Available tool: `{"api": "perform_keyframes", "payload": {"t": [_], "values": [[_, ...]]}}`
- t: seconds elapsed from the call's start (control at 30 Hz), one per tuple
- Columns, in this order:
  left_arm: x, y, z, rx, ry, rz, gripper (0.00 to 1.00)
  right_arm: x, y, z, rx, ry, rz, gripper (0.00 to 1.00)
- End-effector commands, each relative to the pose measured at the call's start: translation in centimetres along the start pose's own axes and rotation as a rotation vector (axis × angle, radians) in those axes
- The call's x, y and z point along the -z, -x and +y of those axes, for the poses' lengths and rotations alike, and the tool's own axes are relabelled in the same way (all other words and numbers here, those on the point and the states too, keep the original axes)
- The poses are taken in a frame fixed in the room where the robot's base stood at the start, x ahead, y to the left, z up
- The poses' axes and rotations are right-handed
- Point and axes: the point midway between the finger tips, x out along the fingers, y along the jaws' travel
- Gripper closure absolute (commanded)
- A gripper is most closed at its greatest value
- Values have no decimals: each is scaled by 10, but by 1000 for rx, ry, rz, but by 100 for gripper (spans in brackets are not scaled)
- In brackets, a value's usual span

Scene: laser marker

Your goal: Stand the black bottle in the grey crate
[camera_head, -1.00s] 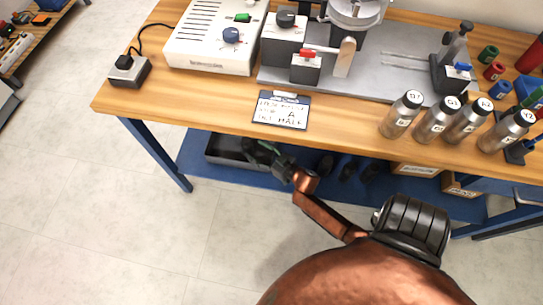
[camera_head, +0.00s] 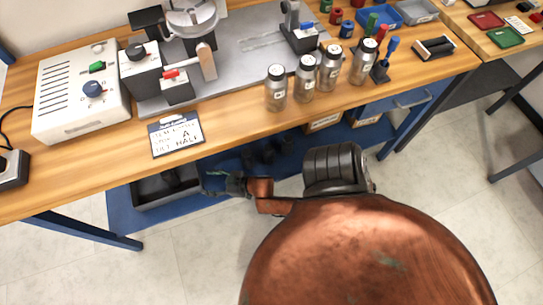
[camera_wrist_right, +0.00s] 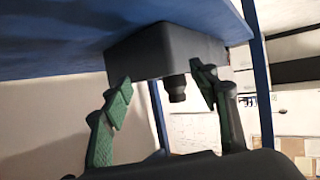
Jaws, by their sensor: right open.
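The grey crate (camera_head: 165,202) sits on the blue shelf under the workbench, at lower left in the head view. In the right wrist view, which looks upside down, the crate (camera_wrist_right: 140,50) rests against the blue shelf. The black bottle's neck (camera_wrist_right: 176,88) sticks out past the crate's rim and looks upright; its body is hidden by the crate wall. My right gripper (camera_head: 208,182) is at the crate's right end in the head view. Its green fingers (camera_wrist_right: 160,105) are open and apart, with the neck showing between them and no visible contact. My left gripper is not in view.
The workbench edge (camera_head: 230,128) overhangs the shelf (camera_head: 120,215). Several dark objects (camera_head: 268,152) and cardboard boxes (camera_head: 323,122) are on the shelf right of my gripper. Several silver bottles (camera_head: 305,78) stand on the bench. The floor in front is clear.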

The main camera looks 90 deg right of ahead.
Motion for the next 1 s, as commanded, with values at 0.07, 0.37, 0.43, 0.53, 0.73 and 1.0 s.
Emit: {"api": "perform_keyframes", "payload": {"t": [0.07, 0.37, 0.43, 0.53, 0.73, 1.0], "values": [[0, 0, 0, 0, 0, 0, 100, -30, 37, -12, -6, 5, -140, 45], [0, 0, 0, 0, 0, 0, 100, -120, 210, -116, 221, 26, -703, 45], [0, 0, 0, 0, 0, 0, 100, -126, 240, -134, 283, 32, -775, 45], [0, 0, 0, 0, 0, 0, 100, -128, 266, -150, 340, 38, -834, 45], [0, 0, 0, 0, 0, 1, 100, -130, 277, -157, 366, 41, -859, 45], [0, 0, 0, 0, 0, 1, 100, -130, 276, -156, 363, 40, -858, 57]]}}
